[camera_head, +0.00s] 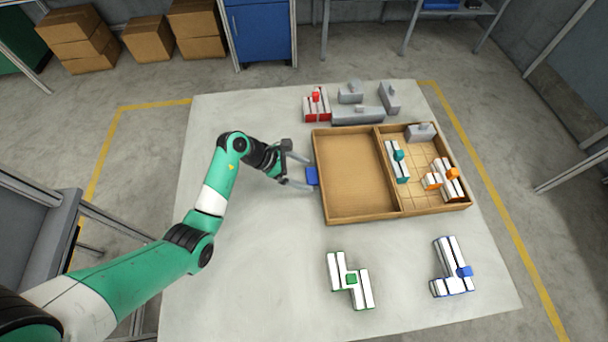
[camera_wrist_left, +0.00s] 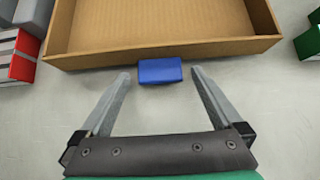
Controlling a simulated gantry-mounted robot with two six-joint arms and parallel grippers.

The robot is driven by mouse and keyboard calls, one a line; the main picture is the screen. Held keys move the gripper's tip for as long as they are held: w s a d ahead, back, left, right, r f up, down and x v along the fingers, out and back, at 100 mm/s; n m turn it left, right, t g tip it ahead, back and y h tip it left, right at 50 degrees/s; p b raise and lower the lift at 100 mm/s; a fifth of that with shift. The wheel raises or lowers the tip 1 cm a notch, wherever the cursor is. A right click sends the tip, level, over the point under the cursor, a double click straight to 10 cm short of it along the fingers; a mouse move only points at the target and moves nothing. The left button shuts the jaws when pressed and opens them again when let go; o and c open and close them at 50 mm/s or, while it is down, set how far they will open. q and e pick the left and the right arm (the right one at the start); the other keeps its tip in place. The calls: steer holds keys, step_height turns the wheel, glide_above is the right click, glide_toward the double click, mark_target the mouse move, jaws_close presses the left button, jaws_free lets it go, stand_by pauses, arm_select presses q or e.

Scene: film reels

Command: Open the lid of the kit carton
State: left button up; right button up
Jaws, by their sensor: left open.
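The cardboard kit carton (camera_head: 437,210) lies on the table with its gridded inside uncovered and several block pieces in it. Its lid (camera_head: 350,175) lies folded open flat on the left, its empty hollow side facing up. A blue tab (camera_head: 312,176) sticks out from the lid's left edge; it also shows in the left wrist view (camera_wrist_left: 160,70). My left gripper (camera_head: 309,174) is open at the tab. In the left wrist view its fingertips (camera_wrist_left: 161,73) stand on either side of the tab, with a gap at each side. My right gripper is not in view.
A red-and-white piece (camera_head: 317,104) and several grey blocks (camera_head: 358,114) stand behind the carton. A green-marked white piece (camera_head: 349,281) and a blue-marked white piece (camera_head: 452,266) lie in front. The table (camera_head: 250,285) is clear at the front left.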

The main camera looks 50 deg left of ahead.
arm_select(q)
steer(key=shift+w+d+f, duration=0.1)
steer(key=shift+w+f, duration=0.05)
jaws_close()
stand_by(0.4)
